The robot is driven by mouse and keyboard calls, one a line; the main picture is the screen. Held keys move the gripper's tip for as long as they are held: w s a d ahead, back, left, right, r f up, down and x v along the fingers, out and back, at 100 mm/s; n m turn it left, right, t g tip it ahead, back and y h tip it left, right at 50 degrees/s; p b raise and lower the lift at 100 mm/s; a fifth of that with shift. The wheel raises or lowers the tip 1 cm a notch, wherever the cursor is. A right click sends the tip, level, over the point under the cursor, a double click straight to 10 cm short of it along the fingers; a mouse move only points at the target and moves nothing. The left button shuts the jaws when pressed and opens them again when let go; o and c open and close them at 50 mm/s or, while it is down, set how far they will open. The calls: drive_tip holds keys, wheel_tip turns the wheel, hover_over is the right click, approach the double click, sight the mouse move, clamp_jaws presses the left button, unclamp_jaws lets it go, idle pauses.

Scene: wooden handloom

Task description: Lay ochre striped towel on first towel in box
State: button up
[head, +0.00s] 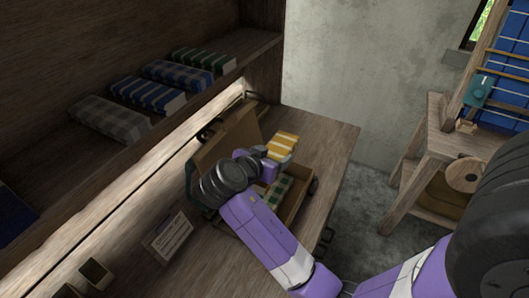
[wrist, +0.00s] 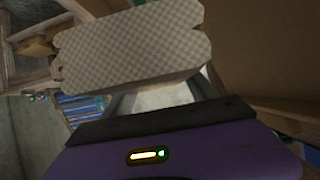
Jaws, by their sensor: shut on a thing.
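The ochre and white striped towel (head: 283,142) is a folded bundle in my gripper (head: 276,155), above the open box (head: 293,204). In the wrist view, a pale checked face with scalloped ends (wrist: 130,48) fills the space at the fingers and looks like the held towel's edge. The first towel (head: 277,191), green and cream checked, lies in the box below. My arm covers part of the box and of that towel. The held towel is apart from the one in the box.
The box's brown lid (head: 225,140) stands open at the back left. A shelf (head: 215,95) above holds several folded towels. The wooden loom (head: 437,135) is at the right.

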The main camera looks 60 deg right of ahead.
sight(271, 195)
drive_tip(key=shift+f+b, duration=5.75)
drive_tip(key=shift+f, duration=1.75)
drive_tip(key=o, duration=1.5)
drive_tip(key=shift+v, duration=3.95)
